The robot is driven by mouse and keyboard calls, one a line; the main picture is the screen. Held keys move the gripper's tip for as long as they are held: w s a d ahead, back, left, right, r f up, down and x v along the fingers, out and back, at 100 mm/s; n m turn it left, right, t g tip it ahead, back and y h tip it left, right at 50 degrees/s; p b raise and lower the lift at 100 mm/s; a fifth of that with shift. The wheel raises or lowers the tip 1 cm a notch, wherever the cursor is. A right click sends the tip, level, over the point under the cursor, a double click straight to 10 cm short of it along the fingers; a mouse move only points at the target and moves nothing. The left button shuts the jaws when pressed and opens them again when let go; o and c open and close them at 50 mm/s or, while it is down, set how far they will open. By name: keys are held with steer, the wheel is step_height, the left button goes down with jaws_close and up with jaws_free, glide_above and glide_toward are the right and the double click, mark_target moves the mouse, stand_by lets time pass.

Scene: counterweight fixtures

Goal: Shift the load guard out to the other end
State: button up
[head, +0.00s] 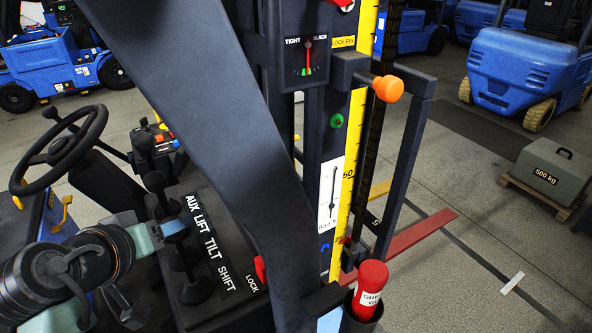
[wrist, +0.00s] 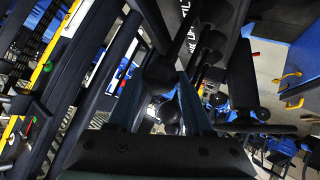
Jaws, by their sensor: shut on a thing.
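My gripper (head: 178,228) reaches in from the left over the lever console and is shut on a dark lever. In the wrist view, a round black lever knob (wrist: 160,76) sits between my fingertips. Labels AUX, LIFT, TILT and SHIFT (head: 228,272) run down the console; the arm's angle leaves it unclear which lever is held. A black knob (head: 154,181) stands just beyond my fingers. A dark upright frame (head: 404,160), apparently the load guard, stands at the right of the mast.
A steering wheel (head: 60,150) is at left. A red LOCK handle (head: 260,268) is beside the labels. A red cylinder (head: 370,285) stands at lower middle. An orange knob (head: 388,88) sticks out by the frame. A 500 kg block (head: 552,170) rests on a pallet at right.

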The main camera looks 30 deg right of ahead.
steer(key=d+f, duration=0.1)
steer(key=d, duration=0.5)
steer(key=shift+d+r+p, duration=0.1)
steer(key=shift+d+p, duration=0.2)
steer(key=shift+p, duration=0.05)
steer(key=shift+w+a+r, duration=0.1)
steer(key=shift+r, duration=0.1)
stand_by(3.0)
steer(key=a, duration=0.1)
steer(key=a+p, duration=0.1)
steer(key=a, duration=0.3)
steer(key=shift+a+r, duration=0.25)
steer(key=shift+r, duration=0.1)
steer(key=shift+a+f, duration=0.1)
steer(key=shift+a, duration=0.25)
